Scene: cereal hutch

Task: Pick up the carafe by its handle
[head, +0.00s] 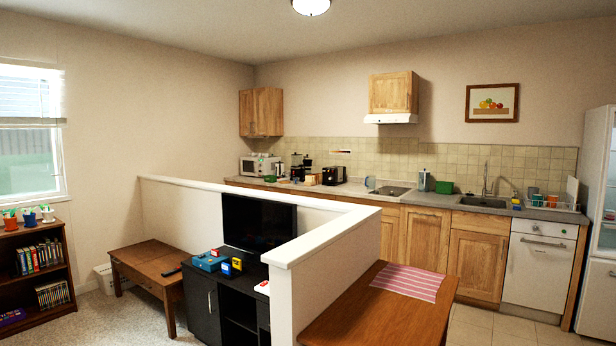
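I cannot surely tell which vessel is the carafe. A grey-blue upright vessel (423,181) stands on the kitchen counter between the hob and the sink, small and far off. Another small pale vessel (370,183) stands left of the hob. A dark coffee maker (296,167) stands farther left on the counter; whether it holds a carafe is too small to tell. No handle can be made out clearly. My gripper is not in view.
A white-topped half wall (330,232) stands between the living area and the kitchen. A wooden table (392,312) with a striped mat (409,281) stands before the counter. A TV cabinet (232,293) and low table (150,266) are left. Tiled floor (482,325) shows at lower right.

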